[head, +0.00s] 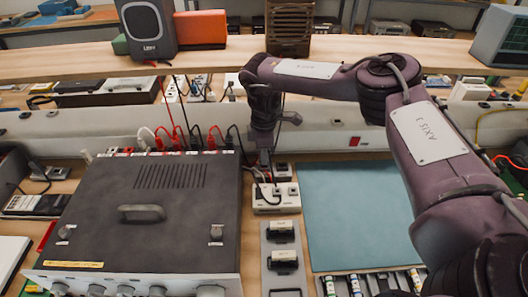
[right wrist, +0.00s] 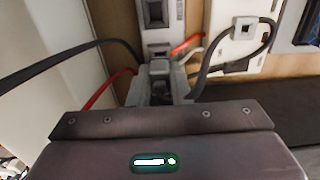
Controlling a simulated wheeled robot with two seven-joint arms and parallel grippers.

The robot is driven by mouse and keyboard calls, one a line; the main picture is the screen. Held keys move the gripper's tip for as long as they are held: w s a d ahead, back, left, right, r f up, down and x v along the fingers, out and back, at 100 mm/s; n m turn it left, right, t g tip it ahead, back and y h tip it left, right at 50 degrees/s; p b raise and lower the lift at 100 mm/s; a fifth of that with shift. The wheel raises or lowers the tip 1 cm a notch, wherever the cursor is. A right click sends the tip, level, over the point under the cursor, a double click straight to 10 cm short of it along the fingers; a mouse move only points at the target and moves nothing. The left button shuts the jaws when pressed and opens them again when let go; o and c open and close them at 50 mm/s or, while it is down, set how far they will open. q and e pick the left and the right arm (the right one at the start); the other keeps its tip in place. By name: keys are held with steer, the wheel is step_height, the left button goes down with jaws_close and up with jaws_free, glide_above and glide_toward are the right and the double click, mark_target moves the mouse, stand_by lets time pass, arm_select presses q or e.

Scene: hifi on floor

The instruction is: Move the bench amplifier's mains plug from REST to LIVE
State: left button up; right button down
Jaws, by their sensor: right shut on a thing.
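The bench amplifier (head: 150,215) is the large dark grey box at left in the head view, with a handle on top. My right gripper (head: 265,160) points down just beyond its back right corner. In the right wrist view the right gripper (right wrist: 160,88) is shut on a small grey plug (right wrist: 160,67), largely hidden by the fingers. A pale socket block (head: 276,199) stands just in front of the gripper in the head view, with a dark cord over it. I cannot read REST or LIVE, nor tell whether the held plug is seated. My left gripper is not in view.
Red, black and white leads (head: 190,138) rise along the amplifier's back edge. A grey strip with black blocks (head: 283,262) lies right of the amplifier. A blue mat (head: 352,215) lies bare farther right. A wooden shelf (head: 220,55) with speakers crosses behind.

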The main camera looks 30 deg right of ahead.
steer(key=shift+f, duration=0.8)
stand_by(1.0)
steer(key=shift+f+p, duration=0.2)
steer(key=shift+p, duration=0.3)
stand_by(2.9)
steer(key=c, duration=1.3)
jaws_free()
steer(key=shift+o, duration=0.2)
step_height(320, 180, up, 8)
steer(key=shift+f+b, duration=0.2)
steer(key=shift+b, duration=0.2)
steer(key=shift+r+p, duration=0.35)
steer(key=shift+r, duration=0.1)
steer(key=shift+r+p, duration=2.15)
steer(key=shift+p, duration=0.5)
